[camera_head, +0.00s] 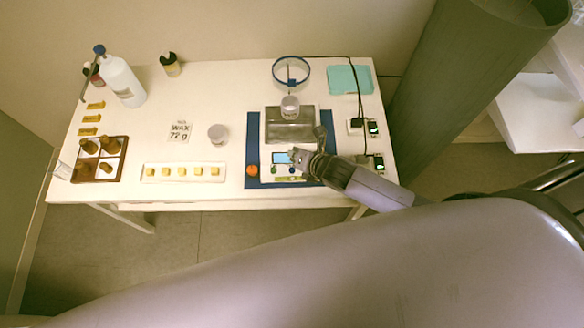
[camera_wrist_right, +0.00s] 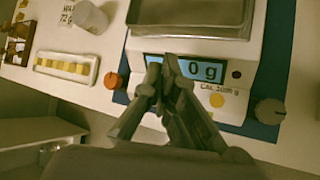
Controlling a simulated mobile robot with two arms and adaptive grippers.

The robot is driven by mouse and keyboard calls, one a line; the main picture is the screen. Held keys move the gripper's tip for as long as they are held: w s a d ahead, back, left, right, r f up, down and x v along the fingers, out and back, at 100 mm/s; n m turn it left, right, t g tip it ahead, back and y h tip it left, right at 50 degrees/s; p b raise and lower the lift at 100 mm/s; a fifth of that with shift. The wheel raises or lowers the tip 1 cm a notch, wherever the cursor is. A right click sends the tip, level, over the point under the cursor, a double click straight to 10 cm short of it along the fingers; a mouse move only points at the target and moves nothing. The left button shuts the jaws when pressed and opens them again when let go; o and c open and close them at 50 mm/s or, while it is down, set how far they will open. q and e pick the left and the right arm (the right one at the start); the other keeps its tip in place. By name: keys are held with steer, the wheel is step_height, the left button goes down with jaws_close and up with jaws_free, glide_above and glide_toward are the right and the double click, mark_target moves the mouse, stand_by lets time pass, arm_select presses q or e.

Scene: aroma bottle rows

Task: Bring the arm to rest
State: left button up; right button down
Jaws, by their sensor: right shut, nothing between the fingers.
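My right gripper (camera_head: 300,158) is over the front panel of the weighing scale (camera_head: 268,140) in the head view. In the right wrist view, the right gripper (camera_wrist_right: 168,75) has its fingertips together with nothing held, in front of the scale's display (camera_wrist_right: 205,70), which shows "0 g" at its visible end. A small cup (camera_head: 290,106) is at the scale's metal pan (camera_head: 288,130). The scale is on a blue mat (camera_head: 252,140). My left gripper is in neither view.
A white tray of yellow cubes (camera_head: 145,173), a cup (camera_head: 217,134) and a brown bottle rack (camera_head: 76,172) are to the left. An orange knob (camera_wrist_right: 112,81) is beside the scale. A blue-rimmed ring (camera_head: 291,71), a teal mat (camera_head: 349,80) and small devices (camera_head: 373,128) are behind and right.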

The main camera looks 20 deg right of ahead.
stand_by(0.5)
steer(key=shift+s+a+r+m, duration=0.15)
steer(key=shift+s+r+m, duration=0.1)
steer(key=shift+m, duration=0.25)
steer(key=s+d+r+m+g+h, duration=0.1)
steer(key=s+d+r+m+g, duration=0.1)
steer(key=s+r+m, duration=0.5)
steer(key=s+d+m+g+h, duration=0.1)
steer(key=s+d+m, duration=0.35)
steer(key=m, duration=0.75)
steer(key=s+r+m+g+h, duration=0.15)
steer(key=s+r+m, duration=0.25)
steer(key=s+m, duration=0.4)
step_height(320, 180, down, 31)
steer(key=g+b, duration=0.2)
steer(key=b, duration=0.5)
steer(key=s+d+f+b, duration=0.1)
steer(key=s+f+b, duration=0.1)
steer(key=s+f, duration=0.6)
steer(key=s+d+f+g+b, duration=0.1)
steer(key=s+d+f+b, duration=0.1)
steer(key=s+f, duration=0.7)
step_height(320, 180, down, 6)
steer(key=shift+s+f+m+b, duration=0.1)
steer(key=shift+s+m+b, duration=0.2)
steer(key=shift+b, duration=0.5)
